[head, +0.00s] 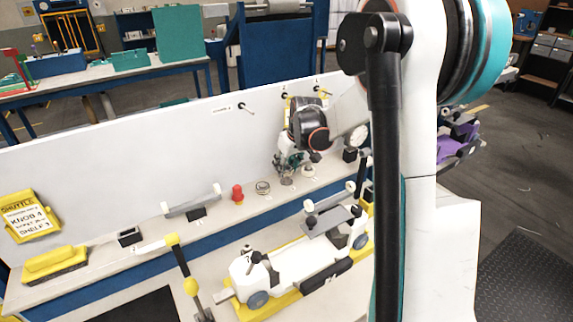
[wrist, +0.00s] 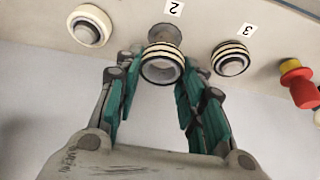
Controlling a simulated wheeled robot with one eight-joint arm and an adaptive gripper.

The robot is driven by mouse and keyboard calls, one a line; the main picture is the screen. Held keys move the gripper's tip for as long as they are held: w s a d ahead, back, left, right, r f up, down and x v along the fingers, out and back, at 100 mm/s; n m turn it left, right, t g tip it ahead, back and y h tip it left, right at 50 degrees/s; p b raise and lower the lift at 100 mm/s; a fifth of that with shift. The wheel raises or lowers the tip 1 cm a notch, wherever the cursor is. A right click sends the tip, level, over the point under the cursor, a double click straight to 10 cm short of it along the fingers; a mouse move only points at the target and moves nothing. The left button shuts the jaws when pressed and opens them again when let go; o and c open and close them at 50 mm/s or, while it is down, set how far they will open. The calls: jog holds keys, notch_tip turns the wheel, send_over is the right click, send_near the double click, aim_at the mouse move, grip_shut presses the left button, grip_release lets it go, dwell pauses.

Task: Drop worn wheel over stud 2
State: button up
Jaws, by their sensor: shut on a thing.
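In the wrist view a worn wheel (wrist: 163,70), banded dark and pale with a grey hollow centre, sits between the teal fingers of my gripper (wrist: 160,66). My gripper is shut on it. Stud 2 (wrist: 165,33), a grey round post beside the label 2, shows just beyond the wheel and is partly hidden by it. I cannot tell whether the wheel touches the stud. In the head view my gripper (head: 291,162) is low over the rear ledge, and the wheel there is too small to make out clearly.
A cream wheel (wrist: 90,25) is left of stud 2, and a striped wheel (wrist: 231,58) sits by label 3. A red and yellow knob (wrist: 298,82) is at the right. In the head view a white shuttle (head: 300,262) on a yellow base stands in front of the ledge.

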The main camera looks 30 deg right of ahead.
jog(key=shift+f+b, duration=1.05)
jog(key=shift+f, duration=0.55)
jog(key=o, duration=1.2)
jog(key=shift+o, duration=0.2)
jog(key=shift+r, duration=0.1)
jog(key=v, duration=1.2)
